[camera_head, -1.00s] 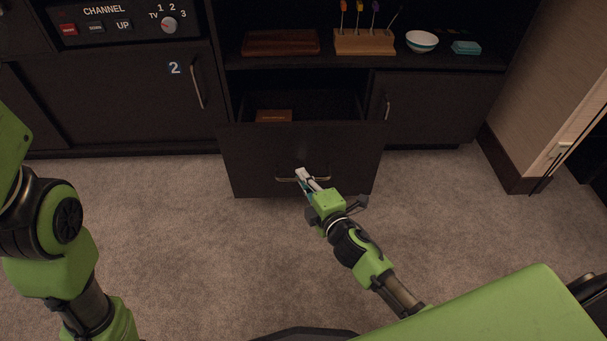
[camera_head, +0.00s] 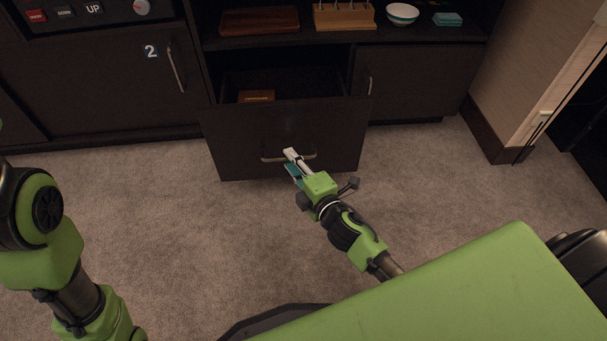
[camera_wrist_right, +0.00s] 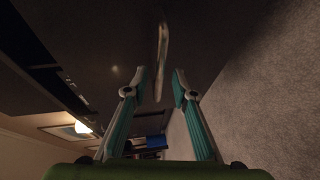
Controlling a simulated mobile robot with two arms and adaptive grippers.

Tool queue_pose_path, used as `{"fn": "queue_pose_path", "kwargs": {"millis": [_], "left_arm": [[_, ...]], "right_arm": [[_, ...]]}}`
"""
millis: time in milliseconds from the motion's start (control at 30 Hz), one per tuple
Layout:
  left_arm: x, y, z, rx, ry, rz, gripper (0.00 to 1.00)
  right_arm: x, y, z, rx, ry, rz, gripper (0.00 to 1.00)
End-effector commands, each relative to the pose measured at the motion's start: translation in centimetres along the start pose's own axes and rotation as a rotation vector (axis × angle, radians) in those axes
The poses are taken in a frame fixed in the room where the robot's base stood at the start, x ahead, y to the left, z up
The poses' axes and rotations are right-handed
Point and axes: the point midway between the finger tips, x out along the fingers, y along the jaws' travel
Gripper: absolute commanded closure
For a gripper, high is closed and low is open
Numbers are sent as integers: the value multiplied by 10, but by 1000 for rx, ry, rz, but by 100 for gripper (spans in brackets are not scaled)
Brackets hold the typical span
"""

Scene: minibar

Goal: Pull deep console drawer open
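The deep console drawer (camera_head: 235,140) is a dark drawer pulled out from the black console, and its inside shows from above. A metal bar handle (camera_head: 272,158) runs across its front; it also shows in the right wrist view (camera_wrist_right: 162,48). My right gripper (camera_head: 288,159) is at the handle. In the right wrist view, its two teal fingers (camera_wrist_right: 160,80) stand apart with the handle between their tips and a gap visible on either side. My left arm shows at the left edge, but its gripper is outside the picture.
A small brown box (camera_head: 256,96) lies inside the drawer. A wooden tray (camera_head: 259,20), a wooden block (camera_head: 343,17), a bowl (camera_head: 402,13) and a teal item (camera_head: 448,19) sit on the shelf above. Closed cabinet doors flank the drawer. The carpet in front is clear.

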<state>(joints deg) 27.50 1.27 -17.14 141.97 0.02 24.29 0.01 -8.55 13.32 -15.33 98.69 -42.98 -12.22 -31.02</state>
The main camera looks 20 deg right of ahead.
Motion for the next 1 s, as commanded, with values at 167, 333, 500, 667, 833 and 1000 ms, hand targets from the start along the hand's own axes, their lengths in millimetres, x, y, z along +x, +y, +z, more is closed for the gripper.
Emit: {"fn": "queue_pose_path", "kwargs": {"millis": [167, 333, 500, 667, 833, 1000], "left_arm": [[0, 0, -1, 0, 3, 0, 60], [1, 0, -1, -1, 4, -1, 60], [1, 0, -1, -1, 4, -1, 60], [1, 0, -1, -1, 4, -1, 60], [1, 0, -1, -1, 5, -1, 60], [1, 0, -2, -1, 5, -1, 60]], "right_arm": [[-41, -2, 0, 0, 0, -4, 75], [-73, -2, 0, 1, -1, -4, 75], [-92, 0, 0, 1, 0, -1, 75], [-98, 0, 0, 0, 0, 0, 75], [-98, 0, 0, 0, 0, 0, 75], [-98, 0, 0, 0, 0, 0, 75]]}}
